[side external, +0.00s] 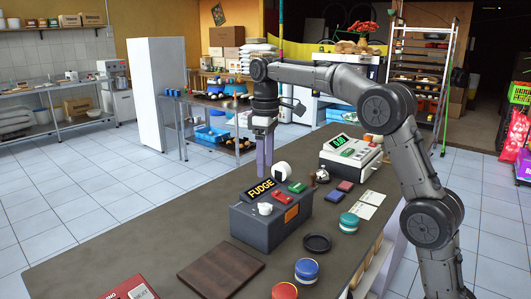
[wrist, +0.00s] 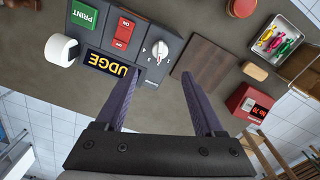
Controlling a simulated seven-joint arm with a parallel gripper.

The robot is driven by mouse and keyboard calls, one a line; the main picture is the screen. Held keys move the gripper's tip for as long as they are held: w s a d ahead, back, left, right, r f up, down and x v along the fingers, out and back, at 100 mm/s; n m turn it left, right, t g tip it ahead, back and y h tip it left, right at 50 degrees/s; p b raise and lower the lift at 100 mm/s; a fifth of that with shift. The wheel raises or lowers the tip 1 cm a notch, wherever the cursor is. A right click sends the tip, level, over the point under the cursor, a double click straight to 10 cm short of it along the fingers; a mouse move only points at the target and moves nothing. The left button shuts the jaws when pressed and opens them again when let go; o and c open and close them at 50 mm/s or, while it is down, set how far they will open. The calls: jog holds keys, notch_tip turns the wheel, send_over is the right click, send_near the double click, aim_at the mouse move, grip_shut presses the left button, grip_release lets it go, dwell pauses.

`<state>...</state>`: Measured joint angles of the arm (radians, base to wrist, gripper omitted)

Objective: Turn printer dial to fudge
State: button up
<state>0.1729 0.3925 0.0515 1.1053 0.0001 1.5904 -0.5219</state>
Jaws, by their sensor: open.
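The label printer (side external: 270,228) is a dark grey box on the counter. Its display (side external: 262,189) reads FUDGE in yellow letters. The dial (side external: 265,208) is a white knob on its top; it shows close up in the wrist view (wrist: 160,49), with small marks around it. My gripper (side external: 265,168) is open and empty, raised above the far side of the printer. In the wrist view, the fingertips (wrist: 162,74) are spread apart, with the dial beyond the gap between them and not touched. The left finger hides part of the display.
A red switch (wrist: 123,35), a green PRINT button (wrist: 83,15) and a white paper roll (wrist: 61,49) adjoin the dial. A brown board (side external: 220,268) lies in front of the printer; a scale (side external: 350,155) and several jars stand on the counter.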

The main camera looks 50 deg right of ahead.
jog(key=shift+r, duration=1.25)
jog(key=s+a+r+t, duration=0.1)
jog(key=s+a+r, duration=0.25)
jog(key=s, duration=0.45)
jog(key=s+a+r+t, duration=0.2)
jog(key=s+r, duration=0.2)
jog(key=s, duration=0.4)
jog(key=s+a+f+m+t, duration=0.2)
jog(key=s+f+m, duration=0.2)
jog(key=s+f, duration=0.9)
notch_tip(320, 180, down, 4)
jog(key=shift+s+a+r+t, duration=0.1)
jog(key=shift+s+a+t, duration=0.15)
jog(key=shift+t, duration=0.05)
